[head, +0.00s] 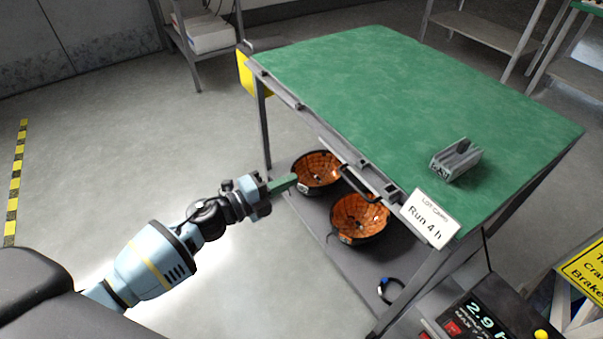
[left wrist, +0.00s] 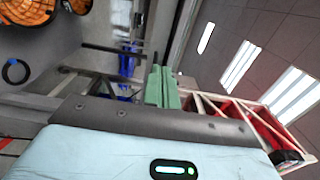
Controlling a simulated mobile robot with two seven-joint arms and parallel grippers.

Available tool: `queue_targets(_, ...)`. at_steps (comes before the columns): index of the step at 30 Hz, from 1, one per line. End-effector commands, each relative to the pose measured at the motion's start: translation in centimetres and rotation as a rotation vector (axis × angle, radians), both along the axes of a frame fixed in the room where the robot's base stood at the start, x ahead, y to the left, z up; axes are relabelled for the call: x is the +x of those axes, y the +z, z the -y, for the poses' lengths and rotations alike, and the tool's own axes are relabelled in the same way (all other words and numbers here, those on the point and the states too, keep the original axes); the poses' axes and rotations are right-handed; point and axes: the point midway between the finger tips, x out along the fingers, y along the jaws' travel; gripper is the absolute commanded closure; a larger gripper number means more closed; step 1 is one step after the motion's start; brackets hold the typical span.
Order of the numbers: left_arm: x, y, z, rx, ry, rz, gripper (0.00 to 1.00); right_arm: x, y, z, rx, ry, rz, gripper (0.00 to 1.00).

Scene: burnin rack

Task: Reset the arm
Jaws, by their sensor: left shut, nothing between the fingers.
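My left arm comes in from the left in the head view, and its gripper (head: 292,179) has green fingers that are shut with nothing between them. The gripper is in front of the green-topped cart (head: 390,85), beside its near edge and close to the left orange bowl-shaped item on the shelf below. In the left wrist view the green fingers (left wrist: 163,82) lie together at the middle. My right gripper is in neither view.
Two orange-lined bowls (head: 317,170) (head: 357,215) and a black cable loop (head: 391,290) are on the cart's lower shelf. A grey slotted block (head: 456,160) and a "Run 4 h" card (head: 430,217) are at the top's right. Open floor (head: 120,150) lies left.

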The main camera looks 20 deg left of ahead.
Motion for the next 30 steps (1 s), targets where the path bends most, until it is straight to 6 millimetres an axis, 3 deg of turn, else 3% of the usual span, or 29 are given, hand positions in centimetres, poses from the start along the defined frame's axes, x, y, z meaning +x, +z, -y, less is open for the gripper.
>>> queue_targets(14, -0.7, 0.0, -0.6, 0.0, 0.0, 0.0, 1.0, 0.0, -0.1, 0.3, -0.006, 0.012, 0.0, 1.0)
queue_targets(19, -2.0, -1.3, -0.2, -0.051, 0.021, -0.045, 1.0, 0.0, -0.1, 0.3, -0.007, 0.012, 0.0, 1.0)
queue_targets(23, -5.4, -4.4, 0.3, -0.184, 0.091, -0.169, 1.0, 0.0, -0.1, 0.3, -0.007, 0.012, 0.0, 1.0)
queue_targets(30, -14.5, -11.3, 0.4, -0.492, 0.314, -0.5, 1.0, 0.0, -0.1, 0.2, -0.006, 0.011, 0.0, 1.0)
